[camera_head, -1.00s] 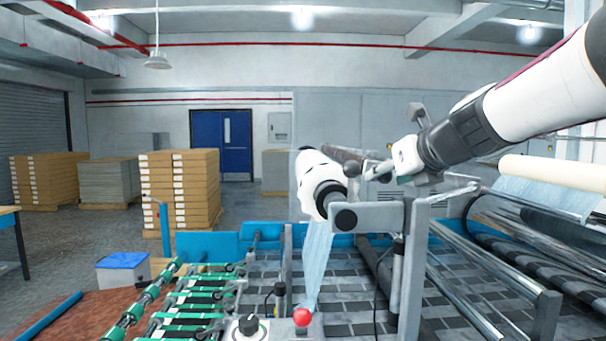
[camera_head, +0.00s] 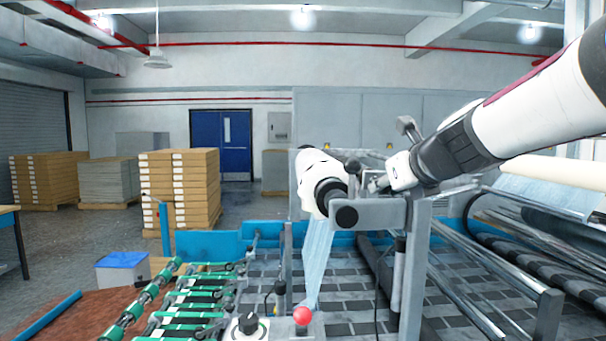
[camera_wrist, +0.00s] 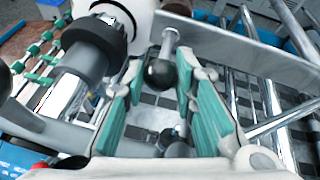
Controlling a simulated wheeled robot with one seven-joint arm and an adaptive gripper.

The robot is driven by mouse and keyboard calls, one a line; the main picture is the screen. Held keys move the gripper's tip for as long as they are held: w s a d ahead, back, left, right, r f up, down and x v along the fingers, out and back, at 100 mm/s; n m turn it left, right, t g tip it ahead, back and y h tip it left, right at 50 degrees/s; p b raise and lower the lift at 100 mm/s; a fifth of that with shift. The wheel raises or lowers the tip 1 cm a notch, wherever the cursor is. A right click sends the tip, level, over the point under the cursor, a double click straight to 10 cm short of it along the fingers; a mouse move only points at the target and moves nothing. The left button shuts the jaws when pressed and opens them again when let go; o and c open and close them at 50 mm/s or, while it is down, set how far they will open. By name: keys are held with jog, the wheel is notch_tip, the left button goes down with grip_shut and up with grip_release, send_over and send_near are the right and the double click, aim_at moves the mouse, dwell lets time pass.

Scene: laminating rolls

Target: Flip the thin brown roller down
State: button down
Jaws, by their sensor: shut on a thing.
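The thin brown roller is mostly hidden in the head view behind the white film roll (camera_head: 311,178) and its bracket. A small brown end (camera_wrist: 178,6) shows at the top of the wrist view. My gripper (camera_head: 367,183) is at the machine's upper frame, just right of the film roll. In the wrist view, its green-padded fingers (camera_wrist: 158,92) stand on either side of a black ball knob (camera_wrist: 160,73) on a short metal rod. The gripper is shut on this knob.
A grey bracket and post (camera_head: 413,245) stand below my gripper. A red button (camera_head: 302,315) and black dial (camera_head: 248,323) are at the front. Metal bars (camera_head: 485,265) run at the right. Green-banded rollers (camera_head: 190,307) lie at the left.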

jog(key=c, duration=1.3)
grip_release()
jog(key=shift+f, duration=0.1)
jog(key=v, duration=1.2)
